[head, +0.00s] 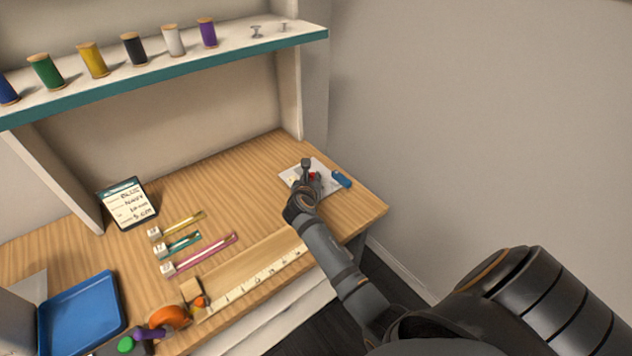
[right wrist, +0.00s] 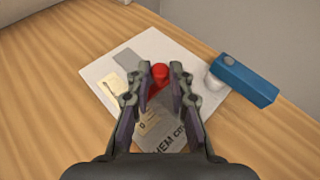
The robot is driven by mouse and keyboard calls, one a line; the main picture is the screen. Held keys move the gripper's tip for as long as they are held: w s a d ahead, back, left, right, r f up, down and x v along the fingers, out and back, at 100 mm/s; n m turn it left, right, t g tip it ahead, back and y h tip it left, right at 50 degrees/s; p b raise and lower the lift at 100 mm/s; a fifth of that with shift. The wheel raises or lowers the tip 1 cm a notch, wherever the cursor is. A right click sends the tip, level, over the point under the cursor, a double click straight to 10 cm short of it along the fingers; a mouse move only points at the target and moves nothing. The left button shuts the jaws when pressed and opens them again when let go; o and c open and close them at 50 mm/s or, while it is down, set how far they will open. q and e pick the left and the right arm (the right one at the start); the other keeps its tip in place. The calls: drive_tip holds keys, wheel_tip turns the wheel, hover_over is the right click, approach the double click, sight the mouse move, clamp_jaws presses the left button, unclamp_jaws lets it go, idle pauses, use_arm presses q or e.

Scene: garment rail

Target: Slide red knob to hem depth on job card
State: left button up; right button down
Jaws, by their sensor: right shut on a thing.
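A red knob (right wrist: 160,73) sits on a flat grey hem gauge marked "HEM cm" (right wrist: 160,134), which lies on a white sheet. My right gripper (right wrist: 160,88) is shut on the knob, its two fingers on either side of it. In the head view, the right gripper (head: 311,172) reaches down over the white sheet, and a bit of red knob (head: 313,176) shows beside it. The fingers hide part of the gauge and its scale. The job card (head: 128,203) stands upright at the back left; its handwritten lines are too small to read surely. My left gripper is out of view.
A blue block-like item (right wrist: 245,80) lies at the sheet's right edge. Thread spools stand on the shelf (head: 180,63) above. Coloured sticks (head: 203,254), a ruler strip (head: 250,281) and a blue tray (head: 80,315) are on the left and front of the table.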

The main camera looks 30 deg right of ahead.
drive_tip(key=w, duration=0.2)
drive_tip(key=shift+w+a+f, duration=0.1)
drive_tip(key=shift+w+f, duration=0.05)
drive_tip(key=shift+w, duration=0.25)
drive_tip(key=shift+s, duration=0.1)
drive_tip(key=c, duration=1.2)
unclamp_jaws()
drive_tip(key=v, duration=0.7)
drive_tip(key=shift+s+a+r, duration=0.15)
drive_tip(key=shift+s+r, duration=0.05)
